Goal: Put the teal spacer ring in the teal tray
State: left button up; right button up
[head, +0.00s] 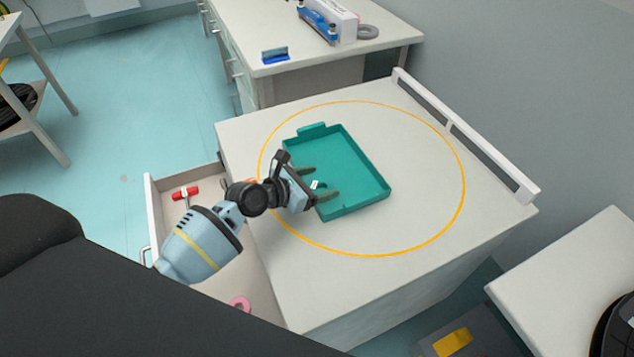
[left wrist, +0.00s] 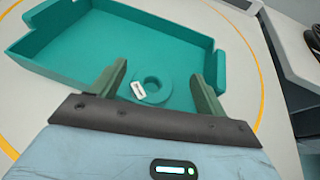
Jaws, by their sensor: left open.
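The teal tray (head: 352,165) sits on the white cabinet top, inside an orange circle. In the left wrist view the teal spacer ring (left wrist: 155,88) appears to lie flat on the floor of the tray (left wrist: 110,42), near the wall closest to the gripper. A small white label (left wrist: 138,90) shows at the ring's left side. My left gripper (head: 325,182) is open over the near left part of the tray. In the left wrist view its two fingers stand apart on either side of the ring, without visible contact. The ring is mostly hidden in the head view. My right gripper is not in view.
A white rail (head: 465,135) edges the cabinet's right side. An open drawer (head: 158,215) below at left holds a red item (head: 185,193) and a pink ring (head: 240,304). A counter behind carries a blue device (head: 318,25) and a grey ring (head: 368,31). The cabinet top around the tray is clear.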

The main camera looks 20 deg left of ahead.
pick_arm(q)
jog(key=p+v, duration=0.2)
jog(key=v, duration=1)
jog(key=shift+r, duration=0.3)
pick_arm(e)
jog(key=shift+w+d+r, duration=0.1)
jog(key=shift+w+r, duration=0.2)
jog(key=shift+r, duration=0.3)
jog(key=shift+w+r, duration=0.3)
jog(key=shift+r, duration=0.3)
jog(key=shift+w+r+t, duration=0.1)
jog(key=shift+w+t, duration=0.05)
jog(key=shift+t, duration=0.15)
